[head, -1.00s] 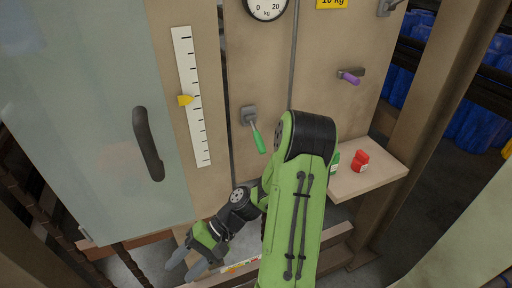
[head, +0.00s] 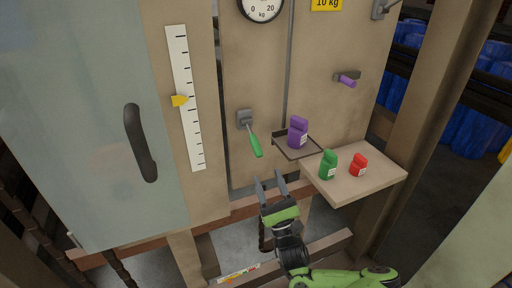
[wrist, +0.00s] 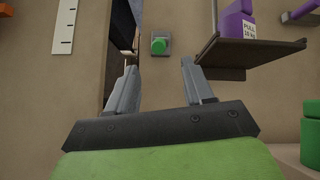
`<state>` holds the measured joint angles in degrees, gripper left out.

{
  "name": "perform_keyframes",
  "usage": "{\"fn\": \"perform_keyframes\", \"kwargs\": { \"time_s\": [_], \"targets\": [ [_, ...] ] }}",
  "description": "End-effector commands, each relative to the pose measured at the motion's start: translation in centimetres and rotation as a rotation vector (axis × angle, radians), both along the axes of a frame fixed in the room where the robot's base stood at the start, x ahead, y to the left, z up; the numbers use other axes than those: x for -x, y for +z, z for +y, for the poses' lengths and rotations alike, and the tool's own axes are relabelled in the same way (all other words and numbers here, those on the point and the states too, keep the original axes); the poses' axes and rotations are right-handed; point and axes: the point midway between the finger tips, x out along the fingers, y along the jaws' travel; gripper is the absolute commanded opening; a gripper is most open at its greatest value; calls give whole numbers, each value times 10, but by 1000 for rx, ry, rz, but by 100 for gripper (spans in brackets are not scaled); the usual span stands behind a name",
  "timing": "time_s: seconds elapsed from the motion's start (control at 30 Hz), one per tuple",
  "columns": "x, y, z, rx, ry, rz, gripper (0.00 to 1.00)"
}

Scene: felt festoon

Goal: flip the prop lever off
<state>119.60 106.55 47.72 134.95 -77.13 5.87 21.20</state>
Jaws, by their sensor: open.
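A lever with a green handle (head: 255,145) sits on a grey wall plate (head: 244,118), its handle sticking out and down. In the wrist view the green handle (wrist: 159,46) shows nearly end-on, ahead between the fingers. A second lever with a purple handle (head: 347,81) is on the panel to the upper right. No label shows which is the prop lever. My gripper (head: 269,177) is open and empty, below and in front of the green lever and apart from it. It also shows in the wrist view (wrist: 158,64).
A small tray (head: 311,151) holding a purple weight (head: 298,132) is right of the green lever. A wooden shelf (head: 352,190) holds a green weight (head: 328,166) and a red one (head: 359,165). A scale strip (head: 187,125) and a door handle (head: 140,142) are left.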

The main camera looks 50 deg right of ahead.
Motion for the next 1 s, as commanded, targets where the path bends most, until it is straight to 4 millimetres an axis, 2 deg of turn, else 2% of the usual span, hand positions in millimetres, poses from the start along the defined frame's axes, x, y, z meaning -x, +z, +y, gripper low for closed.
{"fn": "perform_keyframes", "kwargs": {
  "time_s": [0.2, 0.4, 0.77, 1.0],
  "targets": [
    [-37, 39, -17, 4, 4, 0, 52],
    [-61, 64, -29, 5, 3, 3, 52],
    [-67, 72, -33, 1, 3, 3, 52],
    [-67, 71, -33, 1, 3, 3, 15]
  ]
}}
